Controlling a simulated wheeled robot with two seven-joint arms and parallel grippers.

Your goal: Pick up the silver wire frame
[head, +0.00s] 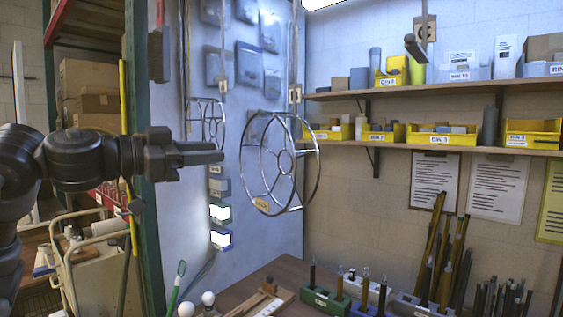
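The silver wire frame (286,162) is a large wheel-shaped ring with spokes and a small inner ring. It hangs upright in front of the grey wall panel, with an orange tag (261,204) low on its rim. A second, smaller-looking wire frame (206,123) shows farther left, behind my gripper. My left gripper (220,154) points right, its tips just left of the large frame's left rim in the picture, with a visible gap. It is seen from the side, so its opening is unclear. My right gripper is not in view.
A workbench (284,268) below carries a green block (325,301), upright tools and white bulbs. Shelves with yellow bins (531,133) line the right wall. A green post (141,230) and a cart (97,270) stand at left. Dark rods (440,245) stand at right.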

